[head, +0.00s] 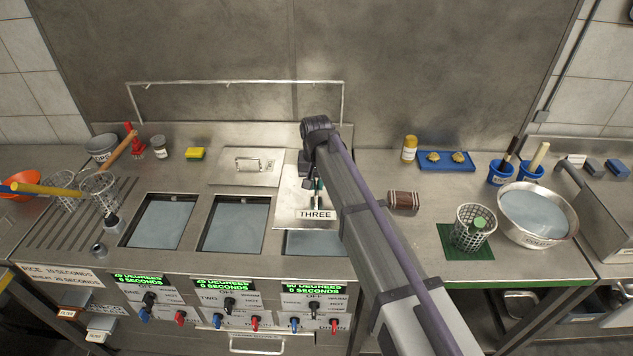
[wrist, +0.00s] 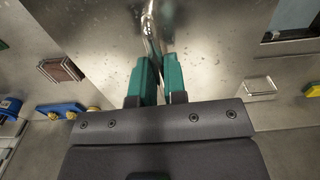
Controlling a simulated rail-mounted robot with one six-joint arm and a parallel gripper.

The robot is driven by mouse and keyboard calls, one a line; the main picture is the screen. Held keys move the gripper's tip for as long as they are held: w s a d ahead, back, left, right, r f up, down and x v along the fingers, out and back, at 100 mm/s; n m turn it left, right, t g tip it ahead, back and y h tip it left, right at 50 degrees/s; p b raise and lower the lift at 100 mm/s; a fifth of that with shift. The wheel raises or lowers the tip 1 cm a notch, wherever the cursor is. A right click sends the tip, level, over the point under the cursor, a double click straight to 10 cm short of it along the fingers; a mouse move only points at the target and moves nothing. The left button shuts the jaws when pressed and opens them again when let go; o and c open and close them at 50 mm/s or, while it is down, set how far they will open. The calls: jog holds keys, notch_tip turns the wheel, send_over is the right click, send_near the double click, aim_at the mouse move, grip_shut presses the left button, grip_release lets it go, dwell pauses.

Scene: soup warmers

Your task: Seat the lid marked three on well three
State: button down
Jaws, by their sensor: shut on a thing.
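The lid marked three (head: 289,190) is a square steel plate with a "THREE" label on its front edge. My gripper (head: 316,185) is shut on its bar handle; in the wrist view the teal fingers (wrist: 160,68) close on the handle (wrist: 152,35). The lid hangs over the back part of well three (head: 314,244), whose blue-grey water shows in front of it. The back of the well is hidden by the lid, and its right side by my arm. I cannot tell how high the lid is above the rim.
Wells one (head: 162,220) and two (head: 235,224) stand open to the left. The lid marked two (head: 247,166) lies on the counter behind well two. A brown block (head: 404,202), a wire basket (head: 473,228) and a steel bowl (head: 538,216) stand to the right.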

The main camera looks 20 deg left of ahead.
notch_tip(320, 180, down, 12)
jog(key=b, duration=1.1)
jog(key=shift+r, duration=0.15)
jog(key=shift+f+b, duration=0.75)
jog(key=shift+b, duration=0.05)
dwell(1.8)
jog(key=c, duration=1.1)
grip_release()
jog(key=shift+o, duration=0.5)
jog(key=o, duration=0.5)
notch_tip(320, 180, up, 7)
jog(key=p, duration=0.7)
jog(key=shift+r, duration=0.1)
